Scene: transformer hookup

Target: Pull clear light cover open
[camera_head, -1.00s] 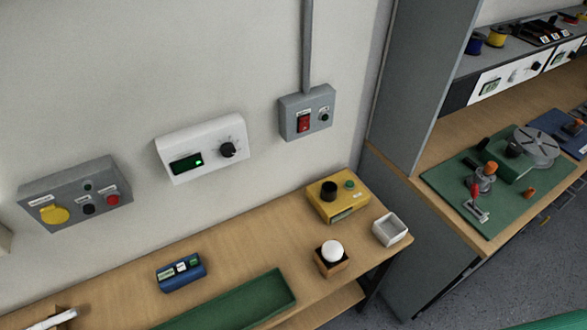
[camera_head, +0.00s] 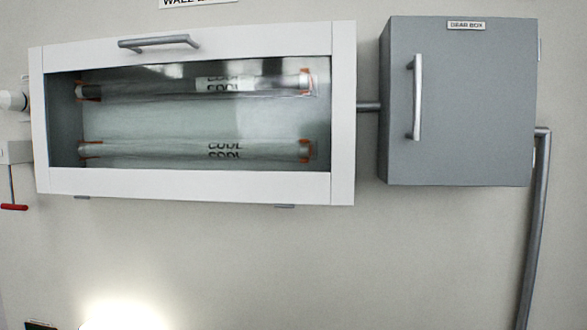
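The clear light cover (camera_head: 190,183) is a wide white-framed panel with a transparent window on the wall. It looks shut. A grey bar handle (camera_head: 158,42) runs along its top edge. Behind the window are two tubes, an upper tube (camera_head: 150,91) and a lower tube (camera_head: 150,150), each with orange-marked ends and lettering. Small hinge-like tabs (camera_head: 284,206) show under the bottom edge. Neither of my grippers is in view.
A grey gear box (camera_head: 460,110) with a vertical handle (camera_head: 416,97) hangs to the right, joined by a short conduit (camera_head: 369,106). A pipe (camera_head: 536,230) drops from its right side. A red pull handle (camera_head: 14,207) hangs at far left. The wall below is mostly bare, with a bright glow at bottom left.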

